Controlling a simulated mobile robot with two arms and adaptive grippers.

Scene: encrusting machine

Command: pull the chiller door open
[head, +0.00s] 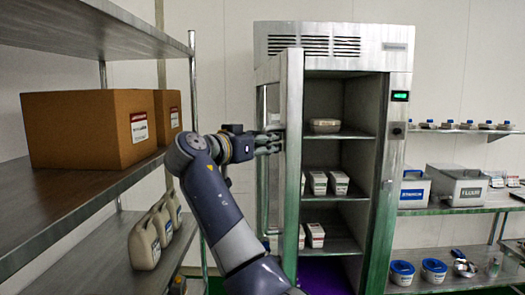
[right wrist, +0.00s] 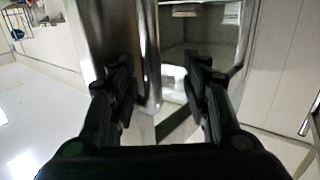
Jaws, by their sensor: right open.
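The chiller (head: 342,65) is a tall steel cabinet in the middle of the head view. Its door (head: 292,170) stands open on the left side, swung out towards me, and the shelved interior shows. My right gripper (head: 275,142) is at the outer, left side of the door near its upper half. In the right wrist view my right gripper (right wrist: 160,85) has its fingers apart, with a shiny upright metal part (right wrist: 150,55) of the door between and beyond them. I cannot tell whether a finger touches it. My left gripper is not in view.
A steel rack (head: 95,205) with cardboard boxes (head: 85,125) and jugs (head: 145,240) stands close on the left. Wall shelves (head: 455,210) with bins and tubs are on the right. White cartons (head: 318,180) stand inside the chiller.

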